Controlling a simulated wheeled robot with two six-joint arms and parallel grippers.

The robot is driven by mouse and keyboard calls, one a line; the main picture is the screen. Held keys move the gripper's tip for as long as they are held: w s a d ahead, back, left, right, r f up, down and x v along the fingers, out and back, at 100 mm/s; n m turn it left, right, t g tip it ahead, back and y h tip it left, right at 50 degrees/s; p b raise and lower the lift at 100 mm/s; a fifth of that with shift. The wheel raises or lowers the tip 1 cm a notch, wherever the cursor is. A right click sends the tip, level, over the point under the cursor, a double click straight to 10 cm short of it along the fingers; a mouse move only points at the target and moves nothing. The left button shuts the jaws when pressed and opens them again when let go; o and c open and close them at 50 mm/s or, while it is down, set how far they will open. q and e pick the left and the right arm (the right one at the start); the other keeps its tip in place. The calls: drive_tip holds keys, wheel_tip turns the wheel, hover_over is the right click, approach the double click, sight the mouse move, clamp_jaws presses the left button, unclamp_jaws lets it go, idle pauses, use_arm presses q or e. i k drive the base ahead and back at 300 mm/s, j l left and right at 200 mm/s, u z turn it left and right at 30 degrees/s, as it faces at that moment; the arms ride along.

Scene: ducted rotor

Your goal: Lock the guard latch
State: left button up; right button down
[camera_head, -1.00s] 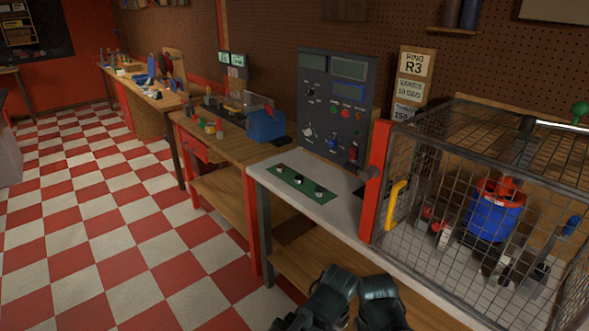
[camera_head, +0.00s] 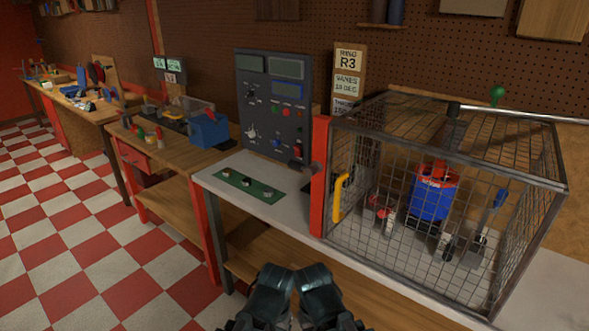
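The guard is a wire mesh cage (camera_head: 548,182) on the right of the bench, and it looks closed. A yellow handle (camera_head: 340,197) stands upright on its left front, beside a red post (camera_head: 320,178). A green knob (camera_head: 498,93) shows at the cage's back top, and a blue knob (camera_head: 499,198) shows at the right through the mesh. I cannot tell which part is the latch. A blue and red rotor unit (camera_head: 432,196) stands inside. My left gripper (camera_head: 272,285) and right gripper (camera_head: 318,285) are dark shapes side by side at the bottom, apart from the cage; their fingers are unclear.
A dark control panel (camera_head: 272,105) with screens and knobs stands left of the cage. A green mat (camera_head: 246,187) with small parts lies on the grey bench top (camera_head: 213,178). A wooden bench (camera_head: 150,152) with a blue box is further left. The checkered floor (camera_head: 70,240) is clear.

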sight(299, 167)
drive_tip(key=z, duration=1.05)
drive_tip(key=j+z, duration=0.8)
drive_tip(key=j, duration=0.2)
drive_tip(key=j+z, duration=0.4)
drive_tip(key=k+j+z, duration=0.2)
drive_tip(key=j+z, duration=0.2)
drive_tip(key=k+j, duration=0.2)
drive_tip(key=j, duration=0.25)
drive_tip(key=k+j+z, duration=0.1)
drive_tip(key=j, duration=0.35)
drive_tip(key=k+j, duration=0.25)
drive_tip(key=j, duration=0.2)
drive_tip(key=k+j+z, duration=0.1)
drive_tip(key=j, duration=0.35)
drive_tip(key=k+j, duration=0.35)
drive_tip(key=k+j+z, duration=0.15)
drive_tip(key=j, duration=0.3)
drive_tip(key=k+j, duration=0.3)
drive_tip(key=i+l, duration=0.1)
drive_tip(key=l+z, duration=0.05)
drive_tip(key=l, duration=0.05)
